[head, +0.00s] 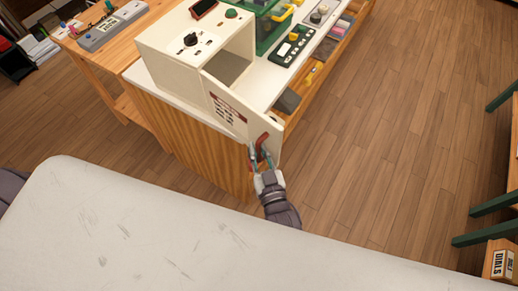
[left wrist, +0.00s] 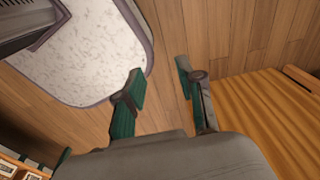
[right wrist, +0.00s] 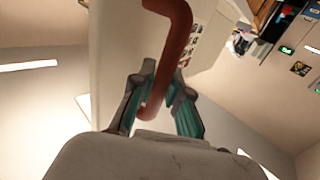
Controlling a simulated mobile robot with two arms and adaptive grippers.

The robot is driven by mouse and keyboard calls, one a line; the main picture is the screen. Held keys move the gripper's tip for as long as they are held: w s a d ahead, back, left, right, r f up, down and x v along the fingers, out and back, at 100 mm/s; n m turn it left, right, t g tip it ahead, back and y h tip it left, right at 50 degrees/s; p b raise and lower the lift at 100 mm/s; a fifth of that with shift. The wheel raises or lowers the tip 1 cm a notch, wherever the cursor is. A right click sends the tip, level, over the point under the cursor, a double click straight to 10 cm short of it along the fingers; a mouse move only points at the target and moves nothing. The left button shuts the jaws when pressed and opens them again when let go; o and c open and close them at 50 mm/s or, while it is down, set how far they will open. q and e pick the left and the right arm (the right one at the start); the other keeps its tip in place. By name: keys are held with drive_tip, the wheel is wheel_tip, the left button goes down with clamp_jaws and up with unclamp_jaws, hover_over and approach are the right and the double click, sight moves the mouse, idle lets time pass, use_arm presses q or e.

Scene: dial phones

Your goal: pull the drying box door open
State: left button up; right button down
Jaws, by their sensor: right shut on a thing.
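The drying box (head: 165,50) is a cream box with a black knob on its top, standing at the near left corner of the workbench. Its door (head: 224,103) stands ajar, swung out towards me, with part of the opening showing behind it. A red handle (head: 265,138) sits at the door's free end. My right gripper (head: 260,158) is shut on this handle; in the right wrist view, the handle (right wrist: 179,40) passes between the fingers (right wrist: 163,88). My left gripper (left wrist: 162,85) is open and empty above the floor in the left wrist view.
The workbench holds a green crate (head: 268,30) and a black keypad panel (head: 292,48); an open drawer (head: 318,75) juts out on its right. A wooden table (head: 110,50) stands at the left.

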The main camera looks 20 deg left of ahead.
drive_tip(key=c, duration=1.5)
unclamp_jaws()
drive_tip(key=shift+o, duration=1.8)
drive_tip(key=shift+d, duration=0.1)
use_arm(q)
drive_tip(key=shift+w+d, duration=0.2)
drive_tip(key=shift+d, duration=0.3)
drive_tip(key=shift+w+d, duration=0.2)
drive_tip(key=shift+d, duration=0.3)
use_arm(e)
drive_tip(key=v, duration=1.2)
drive_tip(key=shift+f, duration=0.1)
